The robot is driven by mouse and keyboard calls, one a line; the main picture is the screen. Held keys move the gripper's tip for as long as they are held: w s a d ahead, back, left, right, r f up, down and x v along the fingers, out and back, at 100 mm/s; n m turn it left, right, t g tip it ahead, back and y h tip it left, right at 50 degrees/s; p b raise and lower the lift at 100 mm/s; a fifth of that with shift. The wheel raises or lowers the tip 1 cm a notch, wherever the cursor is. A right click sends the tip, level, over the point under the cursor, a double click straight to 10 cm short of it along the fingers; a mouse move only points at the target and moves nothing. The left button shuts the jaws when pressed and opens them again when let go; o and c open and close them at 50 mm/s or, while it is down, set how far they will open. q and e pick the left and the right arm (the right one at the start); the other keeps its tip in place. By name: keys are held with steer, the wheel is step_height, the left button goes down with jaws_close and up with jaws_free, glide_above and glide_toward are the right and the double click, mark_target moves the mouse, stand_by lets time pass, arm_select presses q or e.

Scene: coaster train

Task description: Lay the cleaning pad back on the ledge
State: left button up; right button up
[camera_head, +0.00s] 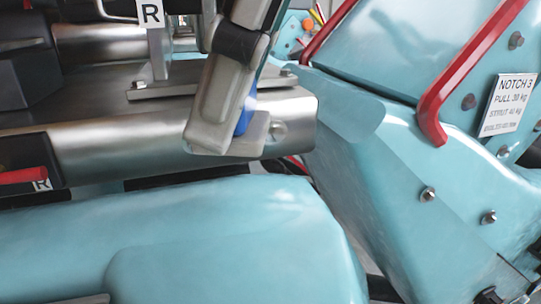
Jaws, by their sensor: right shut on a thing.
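My right gripper (232,130) comes down from the top middle, in front of the metal ledge's right end. Its grey fingers are shut on a small blue thing, which I take to be the cleaning pad (246,114). Only a narrow strip of the blue shows; the fingers hide the rest. A brushed metal surface with a rounded front edge, likely the ledge (110,136), runs across the left half behind the gripper. I cannot tell whether pad and metal touch. My left gripper is not in view.
A teal padded shell (200,230) fills the lower front. A teal side panel (385,150) with a red bar (470,70), bolts and a "NOTCH 3" plate (507,104) stands right. A dark box with a red handle (24,176) is at left.

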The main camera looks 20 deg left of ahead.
mark_target(252, 199)
steer(key=w+f, duration=0.3)
steer(key=shift+w+d+f, duration=0.15)
steer(key=shift+d, duration=0.15)
steer(key=shift+w+f, duration=0.7)
steer(key=shift+f, duration=0.25)
steer(key=f, duration=0.1)
steer(key=f+p, duration=0.1)
steer(key=f, duration=0.1)
steer(key=shift+w+f, duration=0.3)
steer(key=shift+w, duration=0.1)
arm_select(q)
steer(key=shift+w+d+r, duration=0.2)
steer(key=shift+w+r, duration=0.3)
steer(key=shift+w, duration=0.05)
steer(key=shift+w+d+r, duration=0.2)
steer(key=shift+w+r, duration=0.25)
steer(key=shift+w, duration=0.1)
arm_select(e)
steer(key=shift+s+f, duration=0.1)
steer(key=shift+f, duration=0.05)
steer(key=shift+f, duration=0.2)
steer(key=o, duration=1)
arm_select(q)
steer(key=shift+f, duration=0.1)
arm_select(e)
steer(key=shift+r, duration=0.1)
